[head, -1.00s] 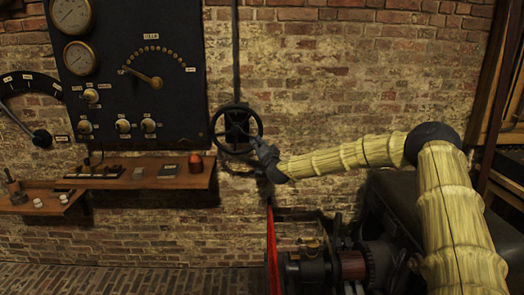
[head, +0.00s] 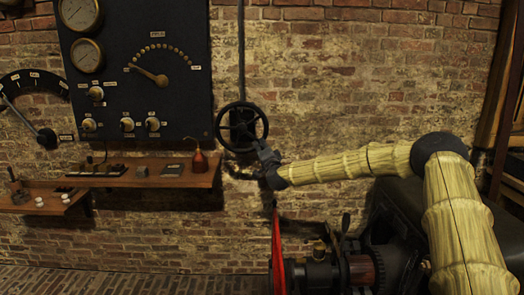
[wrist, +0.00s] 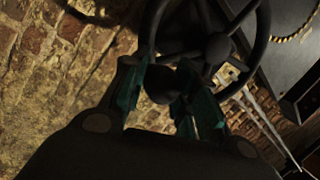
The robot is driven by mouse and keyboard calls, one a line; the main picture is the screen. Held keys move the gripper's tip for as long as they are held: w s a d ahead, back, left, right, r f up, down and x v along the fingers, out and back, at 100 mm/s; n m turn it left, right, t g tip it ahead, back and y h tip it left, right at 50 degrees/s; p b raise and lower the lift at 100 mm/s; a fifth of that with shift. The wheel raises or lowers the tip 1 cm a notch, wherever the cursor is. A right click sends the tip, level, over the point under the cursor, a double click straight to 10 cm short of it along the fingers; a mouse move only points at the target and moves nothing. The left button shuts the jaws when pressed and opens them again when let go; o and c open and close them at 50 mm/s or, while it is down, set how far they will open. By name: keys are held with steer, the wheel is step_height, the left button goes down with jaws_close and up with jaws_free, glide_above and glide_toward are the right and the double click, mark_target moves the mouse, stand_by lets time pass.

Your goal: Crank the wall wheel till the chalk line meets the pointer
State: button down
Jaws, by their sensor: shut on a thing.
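The dark spoked wall wheel (head: 221,127) is mounted on the brick wall just right of the black gauge panel. It fills the top of the wrist view, with its hub (wrist: 218,47) right of centre. My gripper (head: 264,152) is at the wheel's lower right rim. In the wrist view my gripper (wrist: 163,88) has its teal-edged fingers on either side of a dark knob-like handle (wrist: 165,80) by the rim, shut on it. The fingers partly hide the handle. I cannot make out the chalk line or the pointer; a small pale plate (wrist: 228,76) shows behind the wheel.
The black gauge panel (head: 140,105) hangs left of the wheel. A machine with a red belt (head: 277,255) stands below my arm. Bare brick lies right of the wheel.

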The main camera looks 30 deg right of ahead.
steer(key=shift+f, duration=0.3)
steer(key=c, duration=1.1)
jaws_free()
steer(key=shift+r, duration=0.2)
steer(key=v, duration=1.2)
